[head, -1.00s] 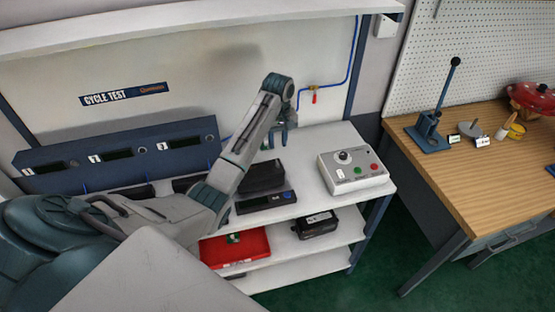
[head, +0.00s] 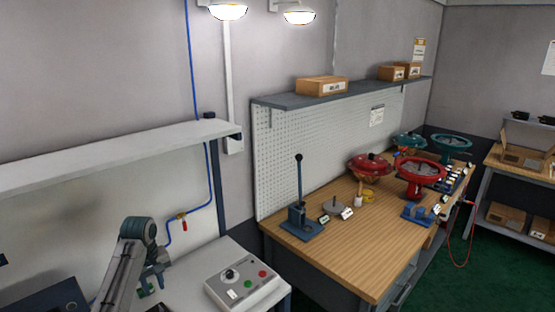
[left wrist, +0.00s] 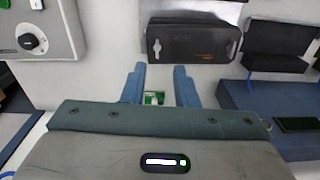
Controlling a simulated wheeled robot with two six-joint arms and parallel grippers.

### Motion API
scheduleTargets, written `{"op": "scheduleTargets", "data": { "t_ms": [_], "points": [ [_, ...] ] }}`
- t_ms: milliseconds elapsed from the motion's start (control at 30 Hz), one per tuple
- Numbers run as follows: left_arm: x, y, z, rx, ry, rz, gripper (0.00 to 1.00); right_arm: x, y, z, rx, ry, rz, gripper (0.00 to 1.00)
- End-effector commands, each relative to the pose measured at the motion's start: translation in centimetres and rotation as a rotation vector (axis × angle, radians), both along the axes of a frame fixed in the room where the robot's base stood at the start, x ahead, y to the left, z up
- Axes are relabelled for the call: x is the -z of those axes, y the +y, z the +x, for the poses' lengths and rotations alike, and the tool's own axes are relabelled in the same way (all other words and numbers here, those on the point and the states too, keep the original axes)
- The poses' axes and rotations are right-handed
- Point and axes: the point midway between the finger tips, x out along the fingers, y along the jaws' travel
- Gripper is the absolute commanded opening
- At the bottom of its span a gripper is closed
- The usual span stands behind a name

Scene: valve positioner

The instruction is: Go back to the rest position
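My left arm rises at the bottom left of the head view. Its gripper (head: 153,283) hangs over the white bench, left of the grey control box (head: 244,285). In the left wrist view, the two blue fingers (left wrist: 160,75) stand apart with a gap between them, so the gripper is open. A small green and white item (left wrist: 154,98) shows in the gap, and nothing is clamped. The control box (left wrist: 42,32) is also at the upper left of that view. My right gripper is in neither view.
A black case (left wrist: 192,40) lies beyond the fingers. A wooden workbench (head: 345,262) stands to the right, with a blue lever press (head: 303,222) and red valve parts (head: 422,178) on it. Green floor (head: 490,270) is open at the right.

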Motion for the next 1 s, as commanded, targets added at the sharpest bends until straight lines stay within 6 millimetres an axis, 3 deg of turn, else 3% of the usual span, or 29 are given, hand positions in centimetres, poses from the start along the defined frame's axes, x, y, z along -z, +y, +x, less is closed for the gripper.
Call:
{"op": "scheduleTargets", "data": {
  "t_ms": [200, 433, 700, 1000],
  "points": [
    [6.6, -3.4, -6.9, 0.207, -0.039, 0.049, 0.27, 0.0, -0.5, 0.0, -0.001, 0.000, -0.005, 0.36],
    [10.6, -7.1, -15.9, 0.435, -0.100, 0.091, 0.27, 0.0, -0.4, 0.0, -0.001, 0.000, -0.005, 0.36],
    [11.1, -10.5, -26.7, 0.665, -0.172, 0.132, 0.27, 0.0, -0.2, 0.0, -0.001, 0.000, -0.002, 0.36],
    [9.1, -12.0, -33.0, 0.790, -0.218, 0.165, 0.27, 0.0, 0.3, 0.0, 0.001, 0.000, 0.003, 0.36]
  ]
}}
